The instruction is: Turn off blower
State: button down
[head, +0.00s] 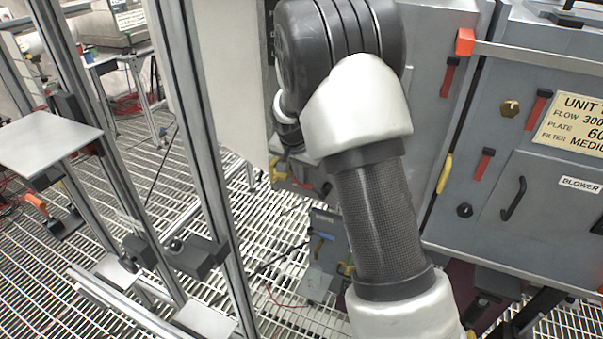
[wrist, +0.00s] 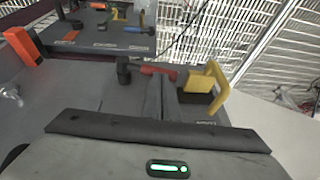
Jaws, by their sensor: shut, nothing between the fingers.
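The BLOWER label (head: 580,185) is on a grey panel door (head: 540,205) at the right of the head view. A black handle (head: 513,198) is on that door. A red-handled switch (head: 485,166) and a black knob (head: 464,210) are left of it. I cannot tell which control belongs to the blower. In the wrist view, part of my gripper (wrist: 160,140) fills the bottom, with a green light.
An orange block (wrist: 22,46) is at the upper left of the wrist view. The grey cabinet (head: 440,120) fills the right of the head view, partly behind my arm. Metal frame posts (head: 190,110) and a bare plate (head: 45,138) stand at the left, over grating.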

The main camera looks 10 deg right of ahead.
jog(key=shift+w+a+f+g+h, duration=0.2)
jog(key=shift+a+f+h, duration=0.1)
jog(key=shift+f, duration=0.15)
jog(key=shift+w+a+f+g+h, duration=0.2)
jog(key=shift+a+f+h, duration=0.1)
jog(key=shift+f, duration=0.15)
jog(key=shift+r, duration=0.15)
